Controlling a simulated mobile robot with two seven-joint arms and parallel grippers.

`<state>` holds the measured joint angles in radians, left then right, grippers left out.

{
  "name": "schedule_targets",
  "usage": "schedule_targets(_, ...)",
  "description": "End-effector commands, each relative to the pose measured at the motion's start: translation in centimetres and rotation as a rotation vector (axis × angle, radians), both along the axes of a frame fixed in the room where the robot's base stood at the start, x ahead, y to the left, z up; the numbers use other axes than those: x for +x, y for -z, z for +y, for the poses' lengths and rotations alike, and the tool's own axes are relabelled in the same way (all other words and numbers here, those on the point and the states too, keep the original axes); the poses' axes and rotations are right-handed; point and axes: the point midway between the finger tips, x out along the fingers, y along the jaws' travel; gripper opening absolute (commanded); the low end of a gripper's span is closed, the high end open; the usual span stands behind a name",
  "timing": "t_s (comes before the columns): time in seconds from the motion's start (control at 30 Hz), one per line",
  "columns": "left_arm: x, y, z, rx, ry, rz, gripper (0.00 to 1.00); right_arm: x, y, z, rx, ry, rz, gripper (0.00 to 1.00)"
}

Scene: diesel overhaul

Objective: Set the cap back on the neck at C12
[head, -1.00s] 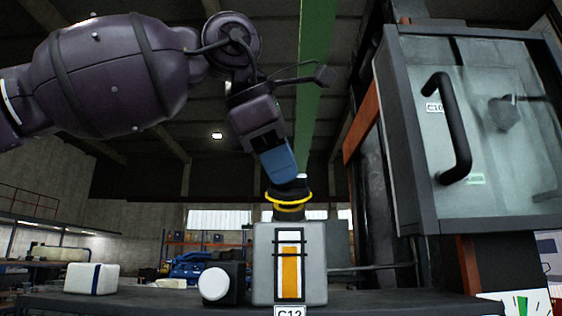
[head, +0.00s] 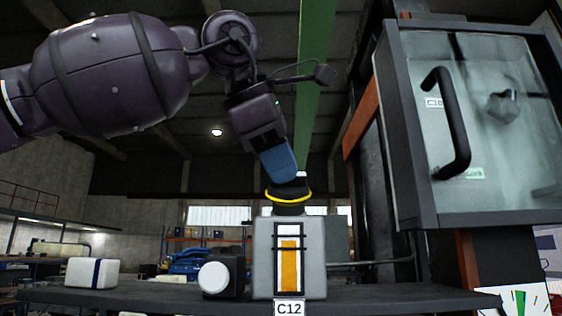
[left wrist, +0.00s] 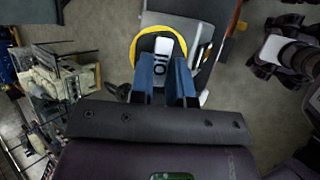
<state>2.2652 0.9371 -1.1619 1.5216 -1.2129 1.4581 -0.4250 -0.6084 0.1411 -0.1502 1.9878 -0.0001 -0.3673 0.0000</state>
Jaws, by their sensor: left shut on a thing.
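The cap (head: 289,187) is black with a yellow rim and a pale tab on top. My left gripper (head: 291,177) is shut on that tab from above, its blue fingers tilted. In the left wrist view the fingers (left wrist: 164,68) stand either side of the pale tab, over the cap's yellow rim (left wrist: 137,42). The cap is right over the neck of the grey box labelled C12 (head: 263,262), with a dark part (head: 289,210) between rim and box top. I cannot tell whether the cap is fully seated. My right gripper is not in view.
The C12 box stands on a dark shelf (head: 150,297) and has an orange sight gauge. A dark block with a white round face (head: 214,278) is close on its left. A white box with a blue stripe (head: 93,272) is farther left. A glazed cabinet with a black handle (head: 447,125) rises at right.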

Motion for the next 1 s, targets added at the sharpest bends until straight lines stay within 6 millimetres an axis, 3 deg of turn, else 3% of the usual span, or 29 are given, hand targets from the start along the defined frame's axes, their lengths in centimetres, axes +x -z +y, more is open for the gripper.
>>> schedule_targets(0.4,0.4,-0.2,0.0,0.12,0.166,0.009,0.0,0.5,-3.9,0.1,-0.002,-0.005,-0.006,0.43)
schedule_targets(0.57,0.3,0.0,0.0,0.171,0.238,0.005,0.0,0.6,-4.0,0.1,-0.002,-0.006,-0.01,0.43)
schedule_targets(0.6,0.3,0.1,0.0,0.172,0.239,0.003,0.2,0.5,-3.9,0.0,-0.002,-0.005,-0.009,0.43)
schedule_targets(0.77,0.3,0.0,0.0,0.169,0.238,0.002,0.44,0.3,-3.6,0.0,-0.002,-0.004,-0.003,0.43)
schedule_targets(1.0,0.3,0.0,0.0,0.169,0.237,0.002,0.47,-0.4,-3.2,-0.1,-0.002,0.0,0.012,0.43)
